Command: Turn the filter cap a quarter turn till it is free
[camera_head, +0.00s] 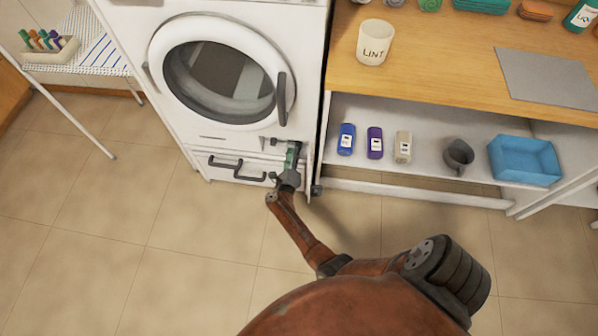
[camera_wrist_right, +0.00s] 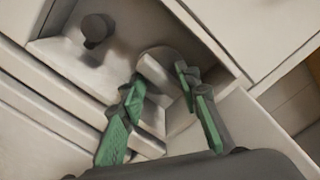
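The filter cap (camera_wrist_right: 158,66) is pale and round with a raised bar across it. It sits in a recess low on the front of the white washing machine (camera_head: 305,40). My right gripper (camera_head: 291,152) is at this recess and hides the cap in the head view. In the right wrist view its green-padded fingers (camera_wrist_right: 162,82) are spread, with the bar of the cap between their tips. I see a gap on the right side, and cannot tell whether the left finger touches the bar. My left gripper is not in view.
A dark knob (camera_wrist_right: 97,29) sits beside the cap in the recess. Dark handles (camera_head: 237,168) are on the machine's lower front. A wooden counter (camera_head: 440,40) with a shelf of bottles stands right. A drying rack (camera_head: 98,62) stands left. The floor in front is clear.

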